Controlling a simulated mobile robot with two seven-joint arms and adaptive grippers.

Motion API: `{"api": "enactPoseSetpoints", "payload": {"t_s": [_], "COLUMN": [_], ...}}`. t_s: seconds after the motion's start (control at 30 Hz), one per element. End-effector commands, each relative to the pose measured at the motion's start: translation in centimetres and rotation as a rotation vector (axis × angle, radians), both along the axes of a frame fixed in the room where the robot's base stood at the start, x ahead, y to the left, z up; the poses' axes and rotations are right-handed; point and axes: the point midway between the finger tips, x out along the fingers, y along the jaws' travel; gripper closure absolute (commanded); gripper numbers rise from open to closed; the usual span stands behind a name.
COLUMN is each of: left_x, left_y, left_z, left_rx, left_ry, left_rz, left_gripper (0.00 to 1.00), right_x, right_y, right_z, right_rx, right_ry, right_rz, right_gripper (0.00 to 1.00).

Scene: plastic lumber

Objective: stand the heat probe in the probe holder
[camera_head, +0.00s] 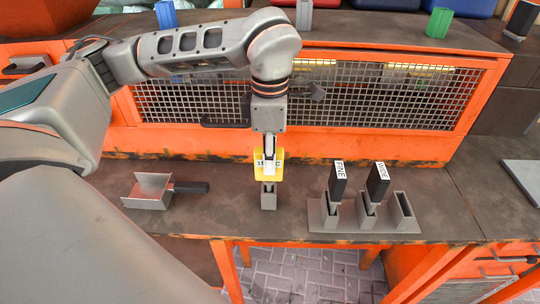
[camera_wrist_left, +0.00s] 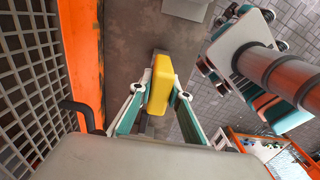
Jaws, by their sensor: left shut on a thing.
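The yellow heat probe (camera_head: 273,156), with a partly covered white label, is upright between the fingers of my left gripper (camera_head: 268,154). The gripper is shut on it from above. The probe also shows as a yellow block (camera_wrist_left: 160,85) between the fingertips in the left wrist view. Directly below it, a narrow grey upright block that looks like the probe holder (camera_head: 268,200) stands near the bench's front edge. The probe's lower end is at the holder's top; I cannot tell how far inside it is. My right gripper is in neither view.
Right of it, a grey slotted rack (camera_head: 404,213) holds black pieces marked FINE (camera_head: 338,184) and WIDE (camera_head: 378,185); its right slot is empty. A grey scoop (camera_head: 148,190) with a black handle lies left. An orange-framed mesh panel (camera_head: 390,97) stands behind.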

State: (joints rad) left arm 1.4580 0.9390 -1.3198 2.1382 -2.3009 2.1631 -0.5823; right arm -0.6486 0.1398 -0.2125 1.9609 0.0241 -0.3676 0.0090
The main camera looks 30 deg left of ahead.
Motion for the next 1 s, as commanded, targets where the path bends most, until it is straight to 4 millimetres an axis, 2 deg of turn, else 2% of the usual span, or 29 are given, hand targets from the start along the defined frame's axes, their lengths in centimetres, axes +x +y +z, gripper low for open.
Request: {"api": "enactPoseSetpoints", "payload": {"t_s": [0.53,1.0], "left_x": [0.0,0.0], "left_y": [0.0,0.0], "left_z": [-2.1,-2.6], "left_rx": [0.000,0.000], "left_ry": [0.001,0.000], "left_rz": [0.000,0.000], "left_gripper": [1.00,1.00], "right_x": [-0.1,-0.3], "right_y": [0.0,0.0], "right_z": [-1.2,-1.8], "right_rx": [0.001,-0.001], "right_ry": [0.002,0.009], "right_rz": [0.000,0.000], "right_gripper": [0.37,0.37]}}
